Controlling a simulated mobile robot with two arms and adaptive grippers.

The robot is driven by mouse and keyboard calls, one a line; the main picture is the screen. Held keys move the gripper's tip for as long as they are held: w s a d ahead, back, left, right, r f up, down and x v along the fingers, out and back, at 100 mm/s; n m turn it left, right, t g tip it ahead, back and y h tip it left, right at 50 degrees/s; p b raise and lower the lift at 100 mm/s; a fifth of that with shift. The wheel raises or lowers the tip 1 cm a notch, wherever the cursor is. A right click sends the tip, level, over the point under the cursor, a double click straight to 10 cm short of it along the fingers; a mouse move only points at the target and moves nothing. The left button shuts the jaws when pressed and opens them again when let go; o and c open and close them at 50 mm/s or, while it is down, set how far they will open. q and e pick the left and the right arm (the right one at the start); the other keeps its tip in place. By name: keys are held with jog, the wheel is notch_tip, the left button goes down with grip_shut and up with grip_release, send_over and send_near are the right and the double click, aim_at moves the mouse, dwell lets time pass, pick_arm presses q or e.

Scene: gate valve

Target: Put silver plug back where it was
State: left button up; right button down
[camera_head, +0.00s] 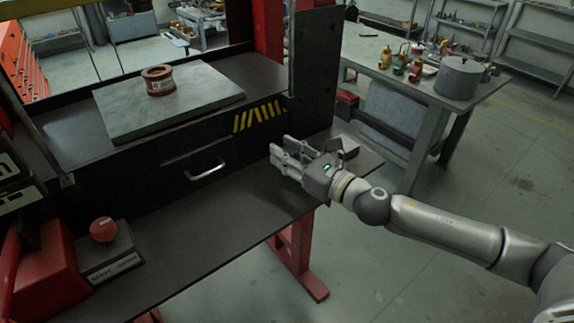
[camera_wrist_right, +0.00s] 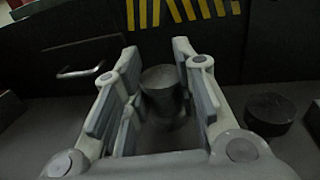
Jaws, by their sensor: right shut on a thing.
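My right gripper (camera_head: 281,151) is low over the right part of the dark bench, beside the press upright. In the right wrist view its fingers (camera_wrist_right: 156,58) are shut on a dark grey cylinder, which I take for the silver plug (camera_wrist_right: 160,92). The plug looks upright between the finger pads; whether its base touches the bench is unclear. In the head view the plug is hidden by the fingers. A dark round disc (camera_wrist_right: 270,112) lies just right of the gripper in the wrist view. My left gripper is not in view.
A red-brown flanged ring (camera_head: 159,85) stands on a grey plate (camera_head: 222,92) on the raised bed. The bed front has a drawer handle (camera_head: 206,172) and yellow stripes (camera_head: 258,115). A red button box (camera_head: 108,262) sits at front left. The bench middle is clear.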

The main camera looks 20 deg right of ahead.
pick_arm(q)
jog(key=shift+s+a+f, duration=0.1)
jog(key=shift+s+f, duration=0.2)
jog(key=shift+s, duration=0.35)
pick_arm(e)
jog(key=shift+w+f, duration=0.15)
jog(key=shift+f, duration=1.5)
jog(key=shift+f+b, duration=0.65)
jog(key=shift+b, duration=0.05)
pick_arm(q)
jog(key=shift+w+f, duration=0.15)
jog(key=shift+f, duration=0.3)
pick_arm(e)
jog(key=c, duration=1.1)
grip_release()
jog(key=shift+f, duration=0.1)
